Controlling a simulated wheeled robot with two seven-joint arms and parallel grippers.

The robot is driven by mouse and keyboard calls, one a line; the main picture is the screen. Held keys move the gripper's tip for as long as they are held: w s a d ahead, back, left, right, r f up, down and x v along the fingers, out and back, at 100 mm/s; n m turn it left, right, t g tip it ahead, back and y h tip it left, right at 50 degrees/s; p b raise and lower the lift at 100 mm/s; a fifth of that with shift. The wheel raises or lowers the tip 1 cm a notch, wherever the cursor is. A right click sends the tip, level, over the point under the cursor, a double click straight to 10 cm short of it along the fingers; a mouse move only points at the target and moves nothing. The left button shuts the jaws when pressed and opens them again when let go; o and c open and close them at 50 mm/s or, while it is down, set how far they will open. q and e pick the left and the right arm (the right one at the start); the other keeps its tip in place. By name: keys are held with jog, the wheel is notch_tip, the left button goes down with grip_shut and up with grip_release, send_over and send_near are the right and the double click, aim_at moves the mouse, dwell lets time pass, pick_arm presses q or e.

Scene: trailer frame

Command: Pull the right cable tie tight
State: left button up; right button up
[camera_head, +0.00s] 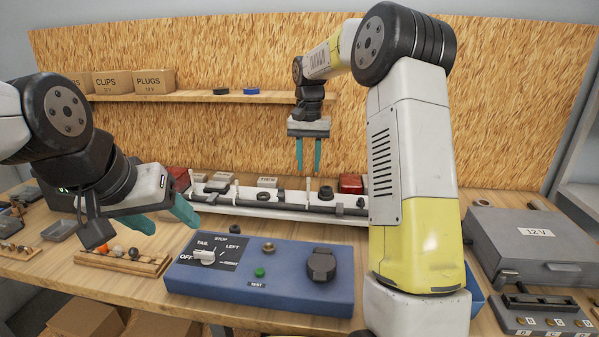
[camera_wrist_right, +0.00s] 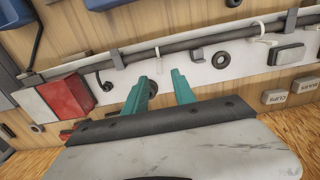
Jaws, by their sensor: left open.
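A white trailer frame bar (camera_head: 285,210) lies along the back of the bench with a dark cable (camera_head: 270,204) running along it. The right cable tie (camera_head: 308,190) is a thin white strap at the cable, its tail standing up; it also shows in the right wrist view (camera_wrist_right: 114,60). Another white tie (camera_head: 236,190) stands further left on the cable. My right gripper (camera_head: 309,170) points down above the right tie, open and empty, apart from it. My left gripper (camera_head: 168,217) is open and empty at left, above the bench behind the blue switch box.
The blue switch box (camera_head: 265,285) with a knob and green button stands in front. A wooden holder (camera_head: 120,262) with small parts is left. A grey 12V case (camera_head: 530,240) is right. Red lamps (camera_head: 351,183) sit on the frame. My right arm hides part of the bench.

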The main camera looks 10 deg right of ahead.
aim_at(309, 178)
jog(key=shift+r, duration=2.1)
jog(key=s+r+n+t, duration=0.1)
jog(key=s+r, duration=0.1)
jog(key=s, duration=0.3)
jog(key=s+r+n+t+y, duration=0.1)
jog(key=s+r, duration=0.1)
jog(key=s, duration=0.4)
jog(key=s+r+t, duration=0.1)
jog(key=s+r, duration=0.2)
jog(key=s, duration=0.2)
jog(key=s+f+n+t+y, duration=0.1)
jog(key=s+f, duration=0.4)
jog(key=s, duration=1)
jog(key=shift+a+f+n+t, duration=0.4)
jog(key=shift+n+t, duration=0.2)
jog(key=shift+t, duration=0.5)
